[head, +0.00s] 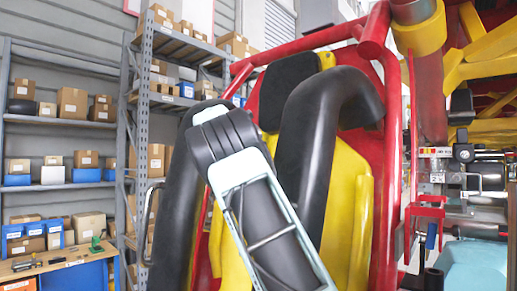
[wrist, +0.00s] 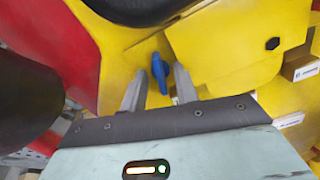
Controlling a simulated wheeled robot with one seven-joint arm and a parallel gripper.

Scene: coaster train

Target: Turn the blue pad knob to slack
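The blue knob (wrist: 159,72) shows in the wrist view as a small upright handle against the yellow panel (wrist: 125,60). My gripper (wrist: 159,78) is open, its two grey fingers apart with the knob showing between their tips. I cannot tell whether either finger touches the knob, or how deep it lies between them. In the head view, my arm reaches up in front of the coaster seat (head: 345,190). The gripper and the knob are not visible there.
A black padded restraint (head: 325,120) and red frame tubes (head: 392,160) surround the seat, close to my arm. In the wrist view, a dark rounded part (wrist: 28,100) is at left. Shelves with boxes (head: 72,103) and a workbench (head: 60,262) stand at left.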

